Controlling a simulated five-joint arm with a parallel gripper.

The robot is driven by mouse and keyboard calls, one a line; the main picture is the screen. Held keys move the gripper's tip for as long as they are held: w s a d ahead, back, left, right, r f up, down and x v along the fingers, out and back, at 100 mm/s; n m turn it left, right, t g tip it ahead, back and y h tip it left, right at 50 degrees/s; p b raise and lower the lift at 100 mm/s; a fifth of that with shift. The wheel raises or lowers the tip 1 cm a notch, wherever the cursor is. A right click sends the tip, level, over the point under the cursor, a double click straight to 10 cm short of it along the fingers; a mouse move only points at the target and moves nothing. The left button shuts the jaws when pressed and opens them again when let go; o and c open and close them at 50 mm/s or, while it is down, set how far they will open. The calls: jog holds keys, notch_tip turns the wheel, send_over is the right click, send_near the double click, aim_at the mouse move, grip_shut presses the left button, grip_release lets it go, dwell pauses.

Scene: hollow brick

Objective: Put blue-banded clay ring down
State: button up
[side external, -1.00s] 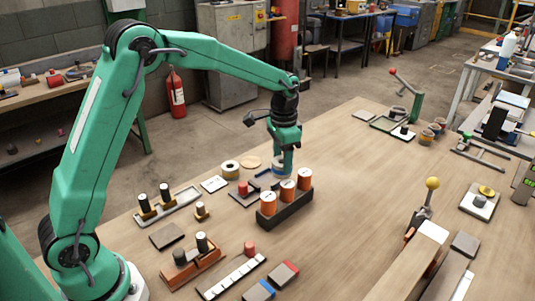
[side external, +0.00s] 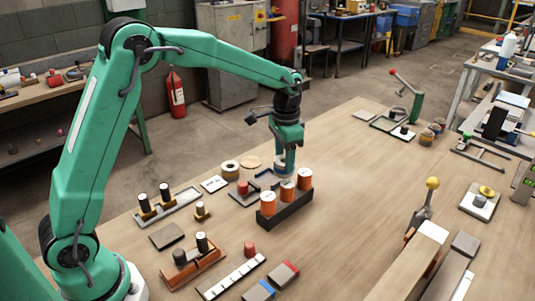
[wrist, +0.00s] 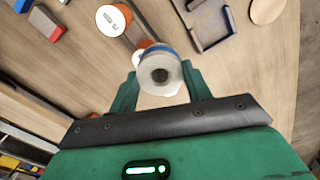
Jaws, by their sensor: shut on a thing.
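The blue-banded clay ring (wrist: 160,90) is pale with a dark centre hole and a blue band along its far edge in the wrist view. My gripper (wrist: 159,82) is shut on it, one green finger on each side. In the side view my gripper (side external: 285,158) points down just behind the black rack of orange-sided cylinders (side external: 287,214). There the ring shows only partly, behind the rack's cylinders. I cannot tell whether the ring touches anything below.
A blue-edged tray (side external: 264,173) and a dark open tray (side external: 241,198) lie left of my gripper. A pale roll (side external: 230,169) and a flat wooden disc (side external: 251,162) lie farther left.

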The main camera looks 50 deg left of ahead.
jog(key=w+a, duration=0.4)
jog(key=a, duration=0.6)
send_over(251, 162)
notch_tip(251, 162, down, 7)
jog(key=shift+a, duration=0.15)
jog(key=shift+f, duration=0.1)
jog(key=shift+f, duration=1.9)
jog(key=shift+f, duration=0.1)
jog(key=o, duration=1)
jog(key=shift+o, duration=0.2)
